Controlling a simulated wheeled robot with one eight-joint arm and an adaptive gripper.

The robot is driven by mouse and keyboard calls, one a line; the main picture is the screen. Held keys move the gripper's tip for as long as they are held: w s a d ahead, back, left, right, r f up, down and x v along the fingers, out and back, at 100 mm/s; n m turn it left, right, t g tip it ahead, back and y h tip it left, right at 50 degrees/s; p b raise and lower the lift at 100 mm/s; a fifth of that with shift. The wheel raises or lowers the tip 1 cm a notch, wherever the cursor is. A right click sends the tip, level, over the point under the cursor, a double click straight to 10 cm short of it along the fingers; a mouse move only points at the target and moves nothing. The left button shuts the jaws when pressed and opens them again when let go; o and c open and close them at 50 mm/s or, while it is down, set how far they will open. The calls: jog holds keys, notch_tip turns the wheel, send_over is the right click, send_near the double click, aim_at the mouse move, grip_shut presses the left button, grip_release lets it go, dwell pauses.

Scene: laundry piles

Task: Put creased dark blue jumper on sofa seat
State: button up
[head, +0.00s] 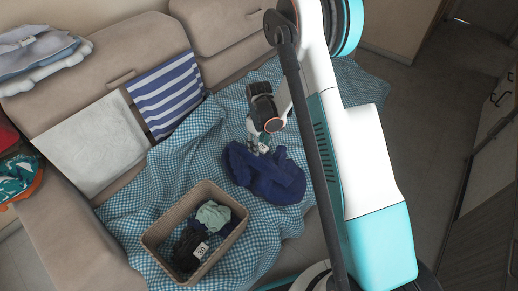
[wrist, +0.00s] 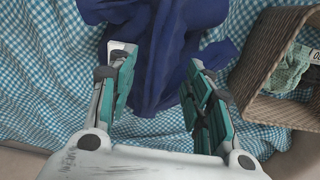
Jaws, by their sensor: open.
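The creased dark blue jumper (head: 275,178) lies in a heap on the checked blanket that covers the sofa seat. In the wrist view the jumper (wrist: 165,50) fills the upper middle and reaches down between the fingers. My gripper (head: 262,142) is at the jumper's upper edge in the head view. In the wrist view my gripper (wrist: 158,75) has its two fingers wide apart, with jumper cloth between and beyond them. I cannot tell whether the fingers touch the cloth. The sofa seat itself is hidden under the blue-and-white checked blanket (head: 170,185).
A wicker basket (head: 160,233) with green and dark cloths stands on the blanket, left of the jumper. It also shows in the wrist view (wrist: 262,65). A striped cloth (head: 166,92) and a pale cloth (head: 92,143) hang against the backrest. Folded items (head: 38,58) lie on top at left.

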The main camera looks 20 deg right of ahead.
jog(key=s+r+m+t, duration=0.2)
jog(key=s+r, duration=0.2)
jog(key=r, duration=1)
jog(key=s+r+m+t, duration=0.1)
jog(key=s+r, duration=0.3)
jog(key=r, duration=1)
jog(key=s+r+m+t, duration=0.2)
jog(key=s+r, duration=0.2)
jog(key=s, duration=0.5)
jog(key=s+r+m+t, duration=0.1)
jog(key=s+r, duration=0.3)
jog(key=s, duration=0.6)
jog(key=shift+s+m+t+p, duration=0.2)
jog(key=shift+m+t+p, duration=0.25)
jog(key=shift+t, duration=0.15)
